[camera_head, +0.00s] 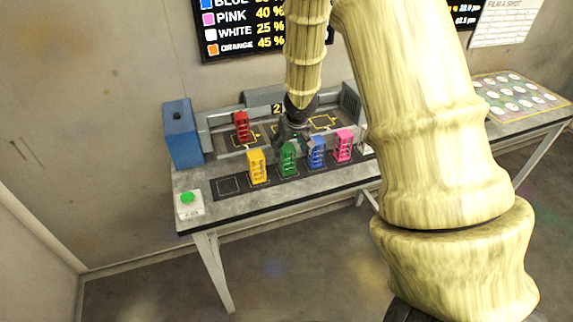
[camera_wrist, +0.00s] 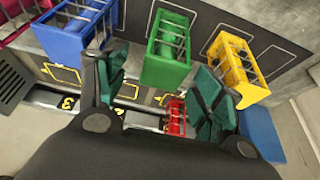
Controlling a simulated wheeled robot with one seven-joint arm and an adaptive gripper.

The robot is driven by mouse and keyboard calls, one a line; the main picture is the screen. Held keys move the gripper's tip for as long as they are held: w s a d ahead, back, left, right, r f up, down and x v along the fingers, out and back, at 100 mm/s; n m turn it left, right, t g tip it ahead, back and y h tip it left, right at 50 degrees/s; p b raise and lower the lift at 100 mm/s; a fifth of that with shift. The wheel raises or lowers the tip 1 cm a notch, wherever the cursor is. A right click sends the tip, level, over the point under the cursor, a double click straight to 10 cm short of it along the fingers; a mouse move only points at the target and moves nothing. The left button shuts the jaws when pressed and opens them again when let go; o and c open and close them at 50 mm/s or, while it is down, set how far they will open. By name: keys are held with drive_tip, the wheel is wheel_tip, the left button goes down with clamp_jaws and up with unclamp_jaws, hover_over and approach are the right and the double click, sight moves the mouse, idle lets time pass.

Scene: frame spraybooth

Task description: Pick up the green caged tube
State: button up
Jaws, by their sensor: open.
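The green caged tube (camera_head: 288,161) stands in the row on the front strip of the bench, between the yellow and blue ones. My gripper (camera_head: 293,138) is above and just behind it in the head view, its fingertips small and partly hard to make out. In the wrist view the green caged tube (camera_wrist: 167,50) shows between and beyond the two green-padded fingers of my gripper (camera_wrist: 160,82). The fingers are spread apart, with nothing held between them. I cannot tell the exact gap from fingers to tube.
The yellow caged tube (camera_head: 257,166) and blue caged tube (camera_head: 316,152) stand close on either side. A pink one (camera_head: 344,146) is farther right. A red one (camera_head: 242,127) stands in the booth behind. A blue box (camera_head: 182,134) and green button (camera_head: 187,198) are at the left.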

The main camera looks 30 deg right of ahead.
sight(286, 169)
drive_tip(key=shift+x, duration=3.05)
drive_tip(key=shift+a, duration=0.15)
drive_tip(key=c, duration=1.3)
